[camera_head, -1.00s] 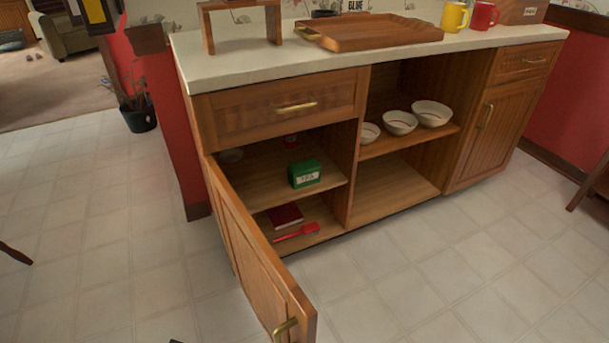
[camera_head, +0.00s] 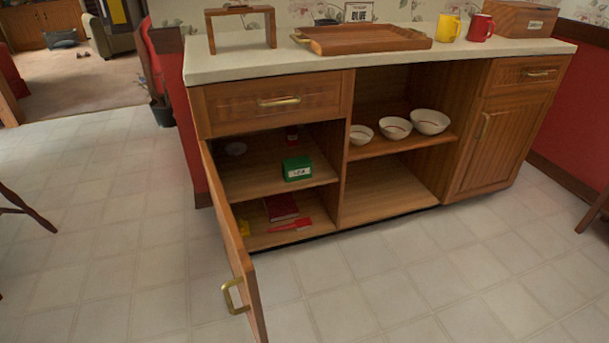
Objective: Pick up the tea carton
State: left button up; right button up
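The tea carton (camera_head: 297,168) is a small green box with a white label. It stands on the upper shelf (camera_head: 250,180) inside the left compartment of the wooden cabinet, near the shelf's front right. The cabinet door (camera_head: 232,240) with a brass handle stands wide open toward me, on the left of the compartment. Neither of my grippers is in view.
Below the carton lie a dark red book (camera_head: 281,206) and a red utensil (camera_head: 290,225). The counter holds a wooden tray (camera_head: 365,40). Floor ahead is clear.

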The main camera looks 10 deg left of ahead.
aim_at(298, 167)
jog(key=l+u, duration=0.25)
jog(key=l, duration=0.85)
jog(key=i+l+u, duration=0.25)
jog(key=i+l, duration=0.15)
jog(key=l, duration=0.25)
jog(key=i+l+u, duration=0.1)
jog(key=l, duration=0.3)
jog(key=i+l+u, duration=0.35)
jog(key=i+l, duration=0.5)
jog(key=l, duration=0.15)
jog(key=i+l+u, duration=0.1)
jog(key=i+l, duration=0.45)
jog(key=i, duration=0.1)
